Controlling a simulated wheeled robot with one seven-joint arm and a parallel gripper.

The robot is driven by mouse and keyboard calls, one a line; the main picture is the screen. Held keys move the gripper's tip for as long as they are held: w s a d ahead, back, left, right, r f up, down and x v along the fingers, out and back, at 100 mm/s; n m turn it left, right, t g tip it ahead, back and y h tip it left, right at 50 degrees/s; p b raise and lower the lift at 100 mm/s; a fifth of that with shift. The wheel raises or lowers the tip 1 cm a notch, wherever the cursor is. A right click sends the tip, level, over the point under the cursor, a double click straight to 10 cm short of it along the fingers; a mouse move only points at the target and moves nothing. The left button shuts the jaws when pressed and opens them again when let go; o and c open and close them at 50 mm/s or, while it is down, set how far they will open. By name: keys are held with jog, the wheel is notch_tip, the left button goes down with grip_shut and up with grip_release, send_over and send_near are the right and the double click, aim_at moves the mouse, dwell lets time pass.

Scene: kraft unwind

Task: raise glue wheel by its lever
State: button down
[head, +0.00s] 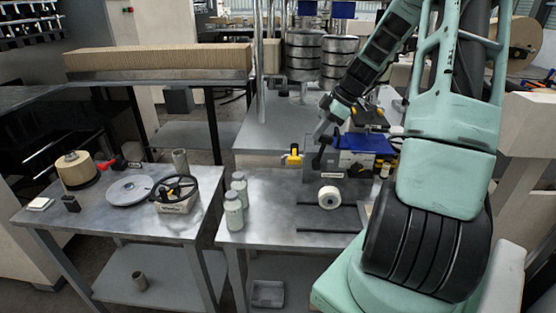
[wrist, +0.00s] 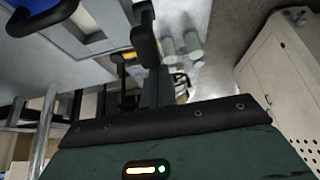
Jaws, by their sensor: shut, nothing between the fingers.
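My gripper (head: 320,152) reaches down over the back of the right steel table, beside a blue-topped unit (head: 368,143). Its dark fingers show in the wrist view (wrist: 146,38) and are shut with nothing held. A yellow handle-like part (head: 293,155) stands just left of the fingers in the head view; in the wrist view a bit of yellow (wrist: 129,55) shows beside them. A white wheel or roll (head: 330,198) sits on the table in front of the unit. I cannot tell which part is the glue wheel's lever, or whether the fingers touch anything.
Several pale bottles (head: 236,203) stand at the right table's left edge. The left table (head: 133,211) holds a black handwheel (head: 175,187), a grey disc (head: 130,189) and a tan spool (head: 76,170). Stacked drums (head: 303,52) stand behind. The right table's front is partly clear.

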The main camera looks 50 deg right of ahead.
jog(key=shift+s+d+b, duration=0.3)
jog(key=shift+s, duration=0.05)
jog(key=shift+s+d+f, duration=0.1)
jog(key=shift+d, duration=0.05)
dwell(0.3)
